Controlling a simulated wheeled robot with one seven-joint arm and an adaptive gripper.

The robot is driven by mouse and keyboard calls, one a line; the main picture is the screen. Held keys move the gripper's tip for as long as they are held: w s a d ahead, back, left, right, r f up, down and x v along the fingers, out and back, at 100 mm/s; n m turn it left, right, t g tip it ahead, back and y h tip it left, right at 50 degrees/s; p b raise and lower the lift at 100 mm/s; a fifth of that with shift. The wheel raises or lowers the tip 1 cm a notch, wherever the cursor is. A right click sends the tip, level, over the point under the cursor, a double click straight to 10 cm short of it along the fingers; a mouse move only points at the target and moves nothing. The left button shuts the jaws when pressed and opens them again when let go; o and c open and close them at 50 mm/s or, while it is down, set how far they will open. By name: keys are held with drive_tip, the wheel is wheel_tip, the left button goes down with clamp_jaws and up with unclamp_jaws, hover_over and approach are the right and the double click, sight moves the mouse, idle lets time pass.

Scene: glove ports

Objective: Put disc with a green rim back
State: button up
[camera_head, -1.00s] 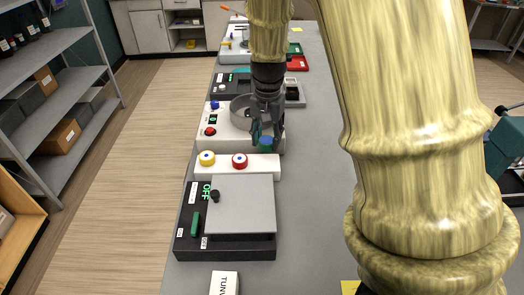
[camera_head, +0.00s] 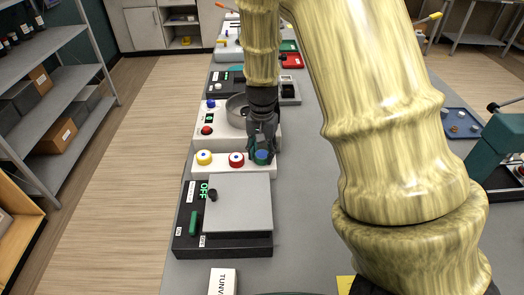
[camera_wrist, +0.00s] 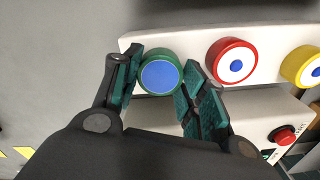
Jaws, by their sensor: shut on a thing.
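The disc with a green rim (camera_wrist: 160,76) has a blue face and sits between my gripper's fingers in the wrist view. In the head view the disc (camera_head: 261,155) shows at the right end of the white strip (camera_head: 222,171). My gripper (camera_head: 261,150) points down and is shut on the disc. The wrist view shows my gripper (camera_wrist: 163,85) with one finger on each side of it. The red-rimmed disc (camera_wrist: 232,60) and the yellow disc (camera_wrist: 302,66) stand on the same strip. Whether the green-rimmed disc touches the strip cannot be told.
A dark device with a grey lid (camera_head: 238,215) lies in front of the strip. A white device with a round metal bowl (camera_head: 237,107) and a red button (camera_head: 207,130) stands behind it. The grey table (camera_head: 310,180) is clear to the right of the strip.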

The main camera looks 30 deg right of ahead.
sight(262, 154)
drive_tip(key=shift+f, duration=0.1)
drive_tip(key=o, duration=1.1)
drive_tip(key=shift+w+f, duration=0.15)
drive_tip(key=shift+r, duration=0.5)
wheel_tip(262, 154, up, 11)
drive_tip(key=shift+r+b, duration=0.2)
drive_tip(key=shift+b, duration=0.75)
